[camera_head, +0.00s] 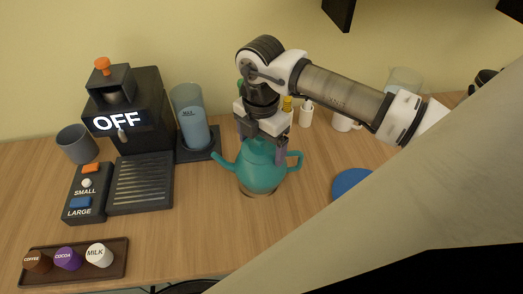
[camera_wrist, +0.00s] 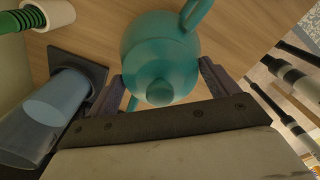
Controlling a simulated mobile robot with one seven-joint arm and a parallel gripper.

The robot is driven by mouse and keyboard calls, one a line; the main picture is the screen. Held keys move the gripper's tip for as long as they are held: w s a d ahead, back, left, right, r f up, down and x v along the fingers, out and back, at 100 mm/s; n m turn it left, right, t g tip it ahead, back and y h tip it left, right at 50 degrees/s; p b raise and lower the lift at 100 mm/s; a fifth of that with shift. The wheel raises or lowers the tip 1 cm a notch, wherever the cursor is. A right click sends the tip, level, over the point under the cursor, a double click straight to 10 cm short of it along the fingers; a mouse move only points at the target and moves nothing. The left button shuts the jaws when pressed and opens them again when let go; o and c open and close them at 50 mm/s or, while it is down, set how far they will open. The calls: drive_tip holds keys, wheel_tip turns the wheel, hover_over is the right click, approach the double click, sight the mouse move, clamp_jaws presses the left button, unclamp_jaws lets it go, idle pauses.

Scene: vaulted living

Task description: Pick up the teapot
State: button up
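A teal teapot (camera_head: 262,174) stands upright on the wooden counter, spout to the left and handle to the right. My gripper (camera_head: 262,143) is above it, pointing down, with its fingers wide apart on either side of the teapot's upper part. In the wrist view, the teapot (camera_wrist: 158,45) with its round lid knob lies between the two fingertips of my gripper (camera_wrist: 160,75). The fingertips are close to its sides; I cannot tell whether they touch. My gripper partly hides the lid in the head view.
A coffee machine (camera_head: 134,120) marked OFF stands at left, with a blue cup (camera_head: 195,130) on a dark stand (camera_head: 198,154) near the spout. A tray of capsules (camera_head: 118,267) lies front left. Small bottles (camera_head: 306,115) stand behind; a blue disc (camera_head: 349,183) lies right.

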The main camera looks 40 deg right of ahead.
drive_tip(key=c, duration=1)
